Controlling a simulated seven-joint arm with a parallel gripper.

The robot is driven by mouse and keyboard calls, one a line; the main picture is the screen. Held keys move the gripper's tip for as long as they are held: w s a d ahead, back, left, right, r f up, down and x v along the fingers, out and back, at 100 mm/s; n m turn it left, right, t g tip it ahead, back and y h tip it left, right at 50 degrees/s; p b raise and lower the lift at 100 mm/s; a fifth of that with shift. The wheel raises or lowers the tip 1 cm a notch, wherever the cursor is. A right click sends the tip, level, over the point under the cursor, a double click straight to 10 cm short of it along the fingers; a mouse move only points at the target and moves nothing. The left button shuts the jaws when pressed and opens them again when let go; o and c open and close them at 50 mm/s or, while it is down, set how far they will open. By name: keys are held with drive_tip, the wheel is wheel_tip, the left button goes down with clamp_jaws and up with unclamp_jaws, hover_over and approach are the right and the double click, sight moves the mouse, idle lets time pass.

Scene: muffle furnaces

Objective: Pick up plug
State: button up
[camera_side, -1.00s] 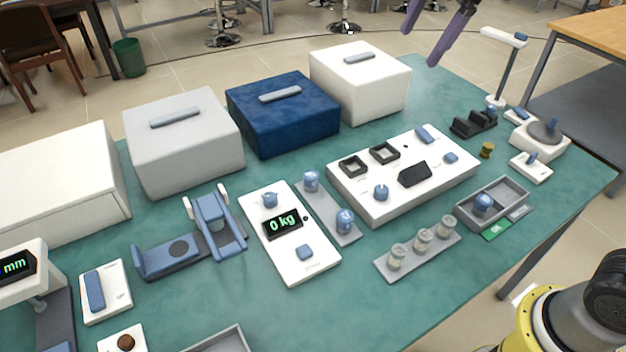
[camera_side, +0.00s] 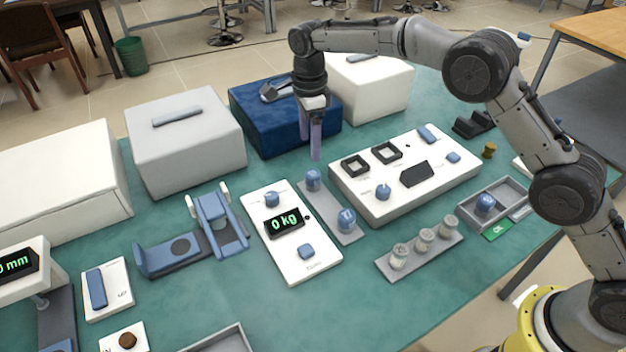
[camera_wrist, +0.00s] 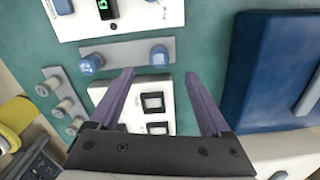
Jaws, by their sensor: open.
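Two blue plug-like pieces stand on a narrow grey strip (camera_side: 329,203): a rear plug (camera_side: 313,180) and a front plug (camera_side: 346,219). I cannot tell which one the task means. In the wrist view, the rear plug (camera_wrist: 159,57) is just beyond my fingertips and about midway between them, and the front plug (camera_wrist: 91,64) is to the left. My gripper (camera_side: 310,148) points down with purple fingers apart, empty, above the rear plug and not visibly touching it. Its open fingers also show in the wrist view (camera_wrist: 160,73).
A blue furnace (camera_side: 270,125) stands right behind my gripper, between a grey one (camera_side: 185,150) and a white one (camera_side: 375,95). A white panel with black square sockets (camera_side: 415,180) is at right. A scale reading 0 kg (camera_side: 318,265) is at left. Several jars stand on a rack (camera_side: 440,252).

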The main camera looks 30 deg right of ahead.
sight(313, 173)
wheel_tip(313, 173, down, 6)
drive_tip(key=shift+f, duration=0.1)
drive_tip(key=shift+s+d+f, duration=0.1)
drive_tip(key=shift+d+f, duration=0.1)
drive_tip(key=shift+f, duration=1.15)
drive_tip(key=shift+d+f, duration=0.2)
drive_tip(key=shift+f, duration=1.1)
clamp_jaws()
